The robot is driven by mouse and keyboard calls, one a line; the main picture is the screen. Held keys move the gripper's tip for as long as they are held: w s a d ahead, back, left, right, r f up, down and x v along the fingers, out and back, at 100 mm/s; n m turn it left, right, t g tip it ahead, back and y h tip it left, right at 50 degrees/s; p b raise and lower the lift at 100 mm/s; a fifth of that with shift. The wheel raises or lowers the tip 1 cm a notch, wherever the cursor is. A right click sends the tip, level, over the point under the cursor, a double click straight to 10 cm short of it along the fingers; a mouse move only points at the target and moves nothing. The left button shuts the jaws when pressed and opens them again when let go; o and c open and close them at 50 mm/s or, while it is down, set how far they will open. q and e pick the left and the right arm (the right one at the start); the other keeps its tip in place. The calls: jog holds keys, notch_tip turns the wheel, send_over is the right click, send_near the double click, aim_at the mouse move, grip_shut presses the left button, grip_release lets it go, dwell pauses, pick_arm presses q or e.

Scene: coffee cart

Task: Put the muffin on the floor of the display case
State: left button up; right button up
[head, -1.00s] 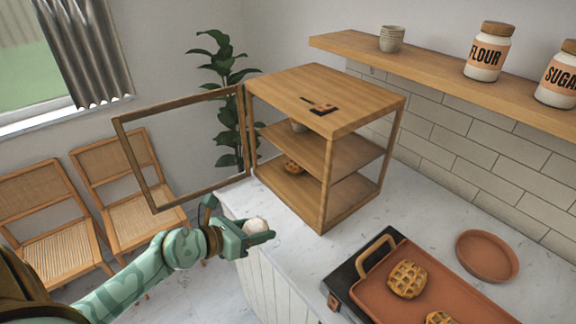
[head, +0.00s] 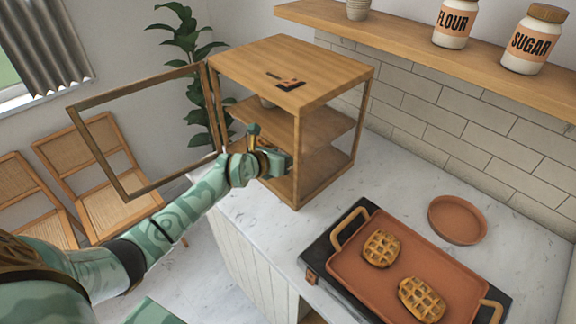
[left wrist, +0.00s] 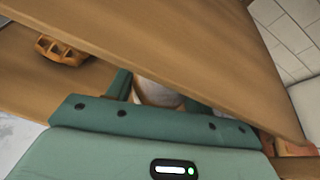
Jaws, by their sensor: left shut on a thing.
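The wooden display case (head: 305,68) stands on the counter, its framed door (head: 140,87) swung open to the left. My left gripper (head: 282,163) reaches through the open front, below the middle shelf (head: 325,124). It is shut on the muffin, which the gripper hides in the head view. In the left wrist view the pale, brownish muffin (left wrist: 158,94) shows between the fingers, partly covered by them. The case floor (left wrist: 25,72) lies beyond, and a shelf edge crosses close above the gripper. Whether the muffin touches the floor I cannot tell. My right gripper is not in view.
A waffle (left wrist: 62,50) lies on the case floor, left in the wrist view. A tray (head: 358,285) with waffles and a round terracotta dish (head: 458,220) sit on the counter at right.

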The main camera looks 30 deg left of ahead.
pick_arm(q)
notch_tip(320, 180, down, 4)
jog(key=shift+r+b, duration=0.15)
jog(key=shift+b, duration=0.7)
jog(key=shift+r, duration=0.1)
jog(key=o, duration=1)
jog(key=shift+o, duration=0.2)
